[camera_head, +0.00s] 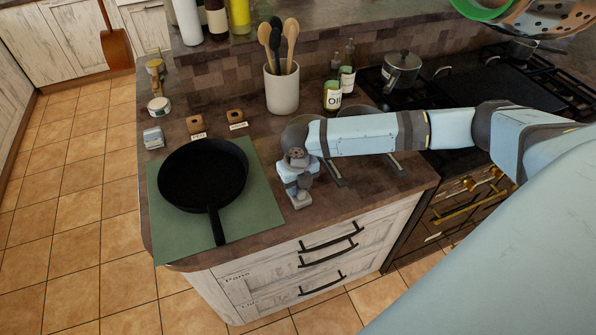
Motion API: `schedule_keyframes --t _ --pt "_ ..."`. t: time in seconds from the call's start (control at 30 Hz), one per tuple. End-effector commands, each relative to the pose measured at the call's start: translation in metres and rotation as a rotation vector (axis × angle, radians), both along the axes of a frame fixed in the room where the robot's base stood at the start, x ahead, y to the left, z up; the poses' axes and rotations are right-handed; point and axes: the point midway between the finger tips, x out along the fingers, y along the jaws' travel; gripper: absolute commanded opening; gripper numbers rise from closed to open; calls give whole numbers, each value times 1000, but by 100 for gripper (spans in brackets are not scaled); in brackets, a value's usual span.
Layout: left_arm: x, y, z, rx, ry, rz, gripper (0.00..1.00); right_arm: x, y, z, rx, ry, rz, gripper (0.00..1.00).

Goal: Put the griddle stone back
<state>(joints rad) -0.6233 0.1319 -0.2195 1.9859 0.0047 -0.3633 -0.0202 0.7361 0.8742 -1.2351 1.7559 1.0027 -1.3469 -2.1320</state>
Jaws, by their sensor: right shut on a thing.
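My right gripper (299,190) points down over the counter, to the right of the green mat. It is shut on a small pale grey block (300,203), which looks like the griddle stone. The fingers partly hide it. The block is low, close to the counter top; I cannot tell if it touches. Two small wooden holders with labels, one (196,125) on the left and one (236,118) on the right, stand behind the mat. My left gripper is not in view.
A black frying pan (203,175) lies on the green mat (172,238), handle toward the front edge. A utensil crock (282,88), an oil bottle (332,96) and a small grey block-like item (153,138) stand further back. A pot (401,72) sits on the stove at right.

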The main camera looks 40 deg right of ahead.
Motion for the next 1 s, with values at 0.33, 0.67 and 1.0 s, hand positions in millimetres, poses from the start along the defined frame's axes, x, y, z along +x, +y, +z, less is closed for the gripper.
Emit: schedule_keyframes --t 0.33,0.67,1.0 --pt "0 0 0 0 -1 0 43 0 0 -2 1 0 0 0" --pt "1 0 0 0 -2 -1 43 0 0 -5 1 0 0 50" --pt "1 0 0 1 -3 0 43 0 0 -3 0 0 0 55"
